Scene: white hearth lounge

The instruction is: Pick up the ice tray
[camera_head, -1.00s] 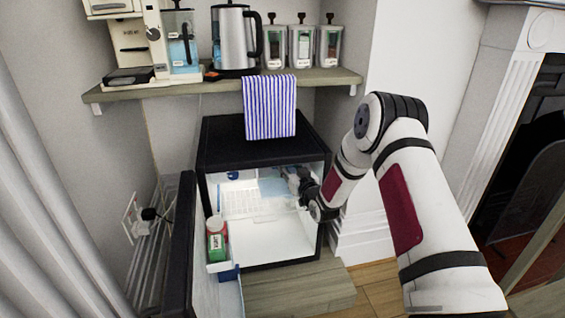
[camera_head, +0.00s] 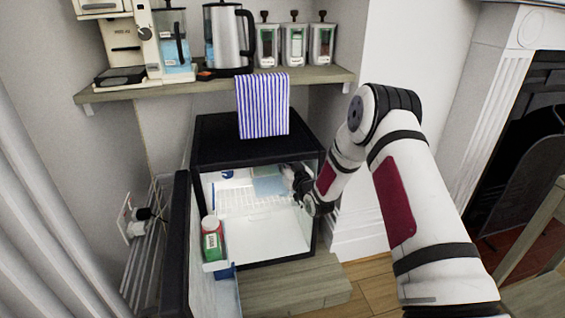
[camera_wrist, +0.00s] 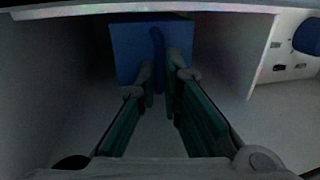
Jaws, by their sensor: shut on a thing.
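The ice tray is a blue, flat-sided thing (camera_wrist: 135,48) straight ahead in the wrist view. My gripper (camera_wrist: 158,75) has its two fingers closed around a narrow blue part of it. In the head view the tray shows as a light blue patch (camera_head: 268,187) inside the open mini fridge (camera_head: 245,152), towards the right of the interior. My gripper (camera_head: 297,182) reaches in there from the right side. The tray's underside and far side are hidden, and I cannot tell whether it is clear of the surface below.
The fridge door (camera_head: 178,245) stands open at the left with a green-and-white bottle (camera_head: 211,240) in its rack. A striped towel (camera_head: 263,105) hangs from the shelf (camera_head: 235,84) above, which holds a kettle (camera_head: 226,38) and jars. Wooden floor lies in front at right.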

